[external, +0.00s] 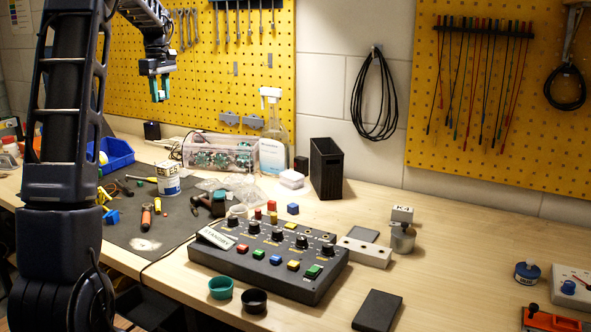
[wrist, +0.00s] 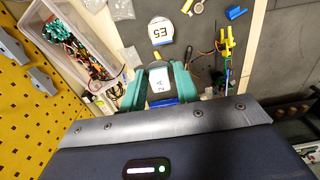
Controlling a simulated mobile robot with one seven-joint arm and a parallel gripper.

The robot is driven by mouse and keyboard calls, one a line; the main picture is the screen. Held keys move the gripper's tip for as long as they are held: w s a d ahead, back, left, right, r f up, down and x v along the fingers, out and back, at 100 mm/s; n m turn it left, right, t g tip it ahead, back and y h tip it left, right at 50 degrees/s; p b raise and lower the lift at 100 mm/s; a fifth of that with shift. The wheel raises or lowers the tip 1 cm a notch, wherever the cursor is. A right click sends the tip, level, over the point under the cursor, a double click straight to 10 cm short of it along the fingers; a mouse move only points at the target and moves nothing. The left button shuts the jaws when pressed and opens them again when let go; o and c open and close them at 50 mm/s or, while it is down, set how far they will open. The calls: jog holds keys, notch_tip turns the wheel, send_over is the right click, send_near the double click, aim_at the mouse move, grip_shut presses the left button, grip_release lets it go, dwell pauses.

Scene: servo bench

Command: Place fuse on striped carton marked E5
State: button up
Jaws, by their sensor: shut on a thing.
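My gripper (wrist: 159,86) has its two teal fingers shut on the fuse (wrist: 160,80), a small piece with a white face marked "2 A" and a blue edge. In the external view my gripper (external: 159,90) is high at the upper left, pointing down above the mat. The carton marked E5 (wrist: 160,32) lies beyond the fingertips in the wrist view, with a white face; its stripes are hard to make out.
A clear box of electronics (wrist: 75,45) stands left of the carton in the wrist view. Yellow and blue tools (wrist: 228,45) lie to its right. The external view shows a blue bin (external: 116,153), a spray bottle (external: 273,135) and a control box (external: 270,258). The pegboard (external: 130,60) stands behind.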

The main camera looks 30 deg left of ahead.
aim_at(167, 164)
jog(key=shift+s+a+f, duration=0.15)
jog(key=shift+f, duration=0.2)
notch_tip(167, 164, down, 19)
jog(key=shift+f, duration=0.1)
dwell(0.3)
jog(key=shift+f, duration=0.15)
jog(key=o, duration=0.9)
jog(key=shift+o, duration=0.2)
